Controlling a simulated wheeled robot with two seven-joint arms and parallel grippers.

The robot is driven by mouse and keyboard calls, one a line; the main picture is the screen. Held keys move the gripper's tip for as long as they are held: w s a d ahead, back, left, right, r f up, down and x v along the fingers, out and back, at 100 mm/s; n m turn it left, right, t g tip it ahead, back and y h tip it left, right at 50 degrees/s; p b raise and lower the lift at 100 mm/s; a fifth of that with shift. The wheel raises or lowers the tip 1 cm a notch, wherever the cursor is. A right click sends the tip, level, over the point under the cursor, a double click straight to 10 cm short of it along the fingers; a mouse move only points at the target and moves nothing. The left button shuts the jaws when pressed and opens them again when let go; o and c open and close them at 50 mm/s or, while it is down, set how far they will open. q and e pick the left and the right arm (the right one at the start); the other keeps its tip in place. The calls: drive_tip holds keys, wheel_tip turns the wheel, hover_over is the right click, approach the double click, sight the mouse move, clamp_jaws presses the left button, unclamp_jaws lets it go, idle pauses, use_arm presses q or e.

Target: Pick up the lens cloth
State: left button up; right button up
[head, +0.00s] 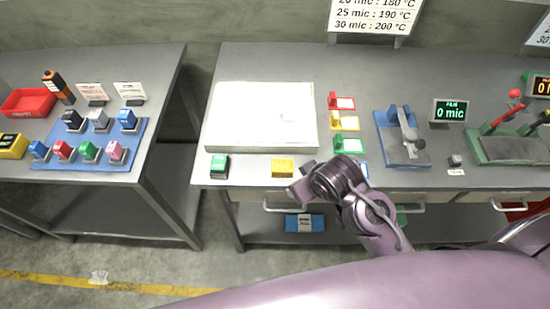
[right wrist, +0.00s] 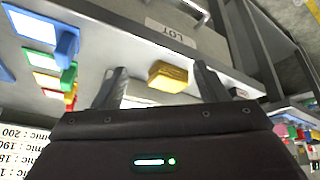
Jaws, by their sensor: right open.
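A small yellow folded pad, which looks like the lens cloth (head: 282,167), lies flat near the front edge of the middle bench. My right gripper (head: 298,189) is just in front of it and to its right in the head view. In the right wrist view, the yellow cloth (right wrist: 168,76) shows between the two spread fingers (right wrist: 162,84), beyond their tips. The gripper is open and empty, apart from the cloth. My left gripper is not in view.
A white board (head: 262,140) lies behind the cloth. A green-topped block (head: 219,166) stands to its left. Red, yellow and green card holders (head: 345,122) are at the right, then a blue device (head: 402,148). A drawer handle (head: 284,209) juts out below the bench edge.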

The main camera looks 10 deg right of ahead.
drive_tip(key=w+a+r+n+t+y, duration=0.2)
drive_tip(key=w+a+r+n, duration=0.1)
drive_tip(key=w+a, duration=0.35)
drive_tip(key=n+g+y, duration=0.2)
drive_tip(key=n+g, duration=0.4)
drive_tip(key=n, duration=0.2)
approach(283, 165)
drive_tip(key=shift+w+a+f, duration=0.3)
drive_tip(key=shift+w+a, duration=0.3)
drive_tip(key=shift+a, duration=0.1)
drive_tip(key=p+x, duration=0.1)
drive_tip(key=x, duration=0.1)
drive_tip(key=s+x, duration=0.1)
drive_tip(key=x, duration=0.1)
drive_tip(key=p+x, duration=0.1)
drive_tip(key=x, duration=0.1)
drive_tip(key=shift+s+d+f+p, duration=0.1)
drive_tip(key=shift+d+f+p, duration=0.2)
drive_tip(key=shift+f, duration=0.3)
drive_tip(key=shift+a+f+h, duration=0.2)
drive_tip(key=shift+f+h, duration=0.1)
drive_tip(key=c, duration=1)
